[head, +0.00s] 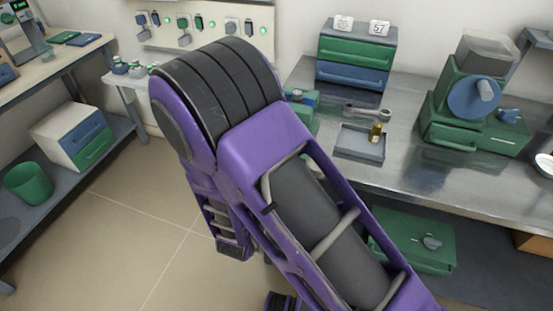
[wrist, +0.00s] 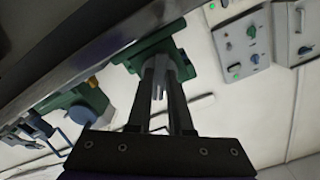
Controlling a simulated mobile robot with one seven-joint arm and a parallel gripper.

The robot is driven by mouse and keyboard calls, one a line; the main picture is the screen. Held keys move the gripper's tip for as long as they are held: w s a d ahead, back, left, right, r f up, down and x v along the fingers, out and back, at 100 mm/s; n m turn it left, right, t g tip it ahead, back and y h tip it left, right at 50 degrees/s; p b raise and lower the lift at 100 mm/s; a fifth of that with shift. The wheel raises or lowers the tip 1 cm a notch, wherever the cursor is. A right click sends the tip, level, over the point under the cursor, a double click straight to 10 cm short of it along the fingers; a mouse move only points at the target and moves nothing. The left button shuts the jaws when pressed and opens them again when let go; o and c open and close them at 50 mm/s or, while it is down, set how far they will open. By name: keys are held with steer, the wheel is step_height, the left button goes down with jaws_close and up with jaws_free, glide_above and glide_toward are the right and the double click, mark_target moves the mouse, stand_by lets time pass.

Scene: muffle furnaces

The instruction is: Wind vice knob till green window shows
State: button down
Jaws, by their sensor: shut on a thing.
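In the wrist view my gripper (wrist: 161,72) reaches up to a green vice (wrist: 152,46) at the edge of a metal bench. Its two dark fingers are shut on a light grey piece between them, which looks like the vice knob (wrist: 158,82). The fingers hide much of the knob, and I cannot make out a window or its colour. In the head view a green body with a blue top (head: 301,100), probably the vice, shows partly behind my purple arm. The gripper is hidden there.
The steel bench (head: 400,165) carries a grey tray (head: 361,141) with a small brass piece, a wrench (head: 368,112), a drawer box (head: 356,55) and a green machine with a blue disc (head: 474,98). A wall panel (head: 205,22) has switches and green lights.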

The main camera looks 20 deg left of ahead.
steer(key=shift+m, duration=0.8)
steer(key=c, duration=0.8)
jaws_free()
steer(key=shift+s+a, duration=0.1)
steer(key=s, duration=0.5)
steer(key=s+a, duration=0.1)
steer(key=s, duration=1.1)
steer(key=shift+a, duration=0.15)
